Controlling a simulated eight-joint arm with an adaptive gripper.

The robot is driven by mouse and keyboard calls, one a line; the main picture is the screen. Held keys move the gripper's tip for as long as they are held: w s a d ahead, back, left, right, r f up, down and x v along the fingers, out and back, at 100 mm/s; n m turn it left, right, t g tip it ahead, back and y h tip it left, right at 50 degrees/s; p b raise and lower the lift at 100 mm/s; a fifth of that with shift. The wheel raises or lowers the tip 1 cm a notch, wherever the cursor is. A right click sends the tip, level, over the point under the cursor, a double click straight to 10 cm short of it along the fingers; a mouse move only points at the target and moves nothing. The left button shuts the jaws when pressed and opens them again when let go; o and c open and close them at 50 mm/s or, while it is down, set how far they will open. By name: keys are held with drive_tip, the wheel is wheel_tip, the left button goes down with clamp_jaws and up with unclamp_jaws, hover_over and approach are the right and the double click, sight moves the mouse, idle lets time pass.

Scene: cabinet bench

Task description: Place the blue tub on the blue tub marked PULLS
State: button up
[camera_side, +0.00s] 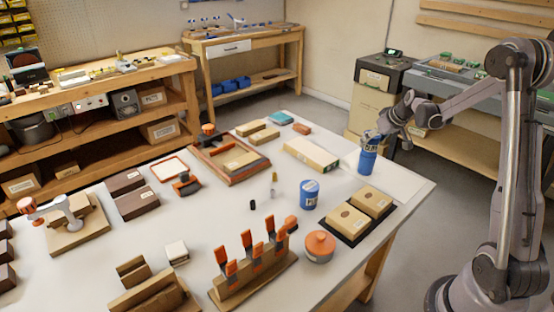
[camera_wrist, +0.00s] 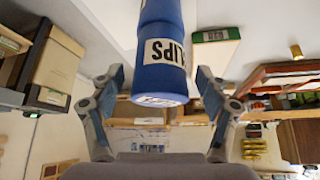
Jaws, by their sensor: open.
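Two blue tubs appear stacked at the far right of the table. In the side view the upper tub (camera_side: 371,146) sits on the lower tub (camera_side: 367,164), looking upright. In the wrist view the upper tub (camera_wrist: 158,80) has a white label ending in what looks like "LIPS"; the lower tub (camera_wrist: 160,10) is cut off by the frame edge. My gripper (camera_side: 373,136) is open at the upper tub, with a finger on each side of it. Whether the fingers touch it I cannot tell. Another blue tub (camera_side: 309,195) stands nearer the camera, its label seeming to start "PU".
A black tray with two tan boxes (camera_side: 371,202) lies in front of the stack. A long pale box (camera_side: 311,158) lies to its left. An orange-lidded pot (camera_side: 319,246) and a rack of orange-handled tools (camera_side: 251,266) stand nearer. The table's right edge is close.

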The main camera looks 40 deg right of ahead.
drive_tip(key=v, duration=1)
drive_tip(key=s+a+r+n, duration=0.1)
drive_tip(key=a+r, duration=0.1)
drive_tip(key=a, duration=0.8)
drive_tip(key=s+a+r+n, duration=0.1)
drive_tip(key=a, duration=1)
drive_tip(key=s+a+f+y, duration=0.1)
drive_tip(key=s+a, duration=0.3)
drive_tip(key=a, duration=0.2)
drive_tip(key=s+a+f+n, duration=0.1)
drive_tip(key=s+a, duration=0.3)
drive_tip(key=a, duration=0.3)
drive_tip(key=shift+s+a+f+t+y, duration=0.15)
drive_tip(key=shift+s+f+t+y, duration=0.2)
drive_tip(key=shift+t+y, duration=0.05)
drive_tip(key=shift+o, duration=0.3)
